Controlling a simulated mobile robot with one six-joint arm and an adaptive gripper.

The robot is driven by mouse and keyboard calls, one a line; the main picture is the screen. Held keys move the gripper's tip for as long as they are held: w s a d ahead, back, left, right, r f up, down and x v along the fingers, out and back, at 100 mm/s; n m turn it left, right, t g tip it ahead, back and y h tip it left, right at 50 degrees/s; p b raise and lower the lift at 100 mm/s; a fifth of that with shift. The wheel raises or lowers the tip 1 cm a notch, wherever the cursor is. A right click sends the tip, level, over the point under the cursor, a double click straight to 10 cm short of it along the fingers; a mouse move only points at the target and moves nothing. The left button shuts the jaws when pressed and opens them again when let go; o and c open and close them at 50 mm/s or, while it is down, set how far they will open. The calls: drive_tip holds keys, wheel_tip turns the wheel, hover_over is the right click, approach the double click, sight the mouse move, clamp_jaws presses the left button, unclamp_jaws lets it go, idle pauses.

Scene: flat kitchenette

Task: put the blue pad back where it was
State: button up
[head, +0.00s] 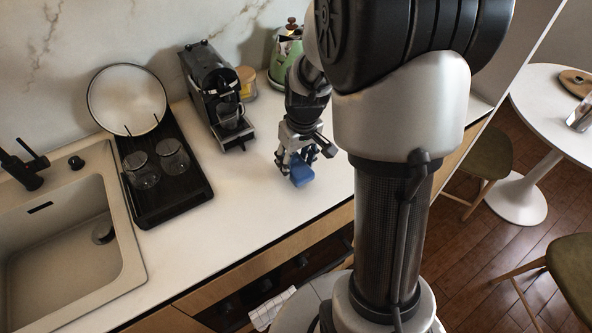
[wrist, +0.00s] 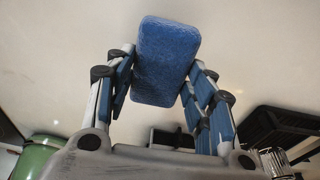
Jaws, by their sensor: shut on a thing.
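The blue pad (head: 301,174) is a small rounded block in my gripper (head: 297,163), over the white counter to the right of the coffee machine. In the wrist view the blue pad (wrist: 166,60) sits between the two fingers of my gripper (wrist: 160,85), which is shut on it. Its far end sticks out past the fingertips. I cannot tell whether the pad touches the counter or is held just above it.
The coffee machine (head: 217,95) and green kettle (head: 285,55) stand along the wall. A black drying tray (head: 178,205) holds a round plate (head: 126,98) and glasses. The sink (head: 60,250) is at left. The counter (head: 235,210) in front of the coffee machine is bare.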

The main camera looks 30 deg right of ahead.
sight(297, 165)
wheel_tip(297, 165, down, 4)
drive_tip(key=shift+r+b, duration=0.2)
drive_tip(key=shift+b, duration=0.35)
drive_tip(key=shift+r, duration=0.15)
drive_tip(key=o, duration=0.9)
drive_tip(key=shift+o, duration=0.2)
